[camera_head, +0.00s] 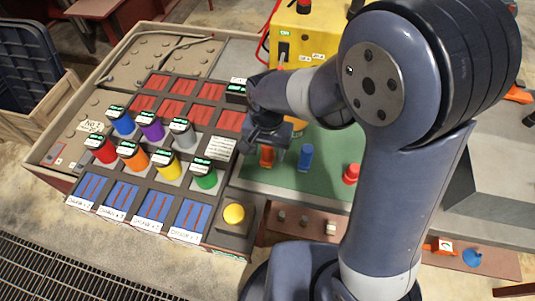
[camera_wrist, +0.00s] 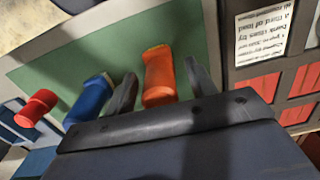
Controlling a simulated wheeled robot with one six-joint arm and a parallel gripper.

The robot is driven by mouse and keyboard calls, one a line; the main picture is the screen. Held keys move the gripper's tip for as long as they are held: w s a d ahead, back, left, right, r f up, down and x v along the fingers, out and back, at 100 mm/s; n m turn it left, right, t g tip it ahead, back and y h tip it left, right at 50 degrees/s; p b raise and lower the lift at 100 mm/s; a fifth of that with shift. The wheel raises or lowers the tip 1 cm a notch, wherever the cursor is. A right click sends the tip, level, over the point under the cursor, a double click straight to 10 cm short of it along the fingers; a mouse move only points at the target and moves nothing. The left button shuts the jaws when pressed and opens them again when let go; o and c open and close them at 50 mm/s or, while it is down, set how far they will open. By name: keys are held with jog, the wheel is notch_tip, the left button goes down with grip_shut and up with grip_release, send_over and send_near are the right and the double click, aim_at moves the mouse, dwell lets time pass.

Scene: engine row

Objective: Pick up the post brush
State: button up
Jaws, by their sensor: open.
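An orange piece (camera_head: 267,157) stands on the green mat just below my gripper (camera_head: 264,138). In the wrist view the orange piece (camera_wrist: 159,80) has a pale yellow, bristle-like edge at its far end; I take it to be the post brush. No label on it is readable. In the wrist view my gripper (camera_wrist: 160,68) is open, with one finger on each side of the orange piece. Gaps show on both sides, so the fingers are not closed on it.
A blue piece (camera_head: 305,157) and a red piece (camera_head: 351,173) stand to the right on the green mat (camera_head: 320,190). Left is a panel with several coloured cylinders and a yellow button (camera_head: 234,214). A yellow box (camera_head: 305,35) stands behind. A white notice (camera_wrist: 264,37) lies beside the mat.

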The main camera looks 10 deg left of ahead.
jog(key=shift+c, duration=0.5)
jog(key=c, duration=0.9)
jog(key=shift+c, duration=0.2)
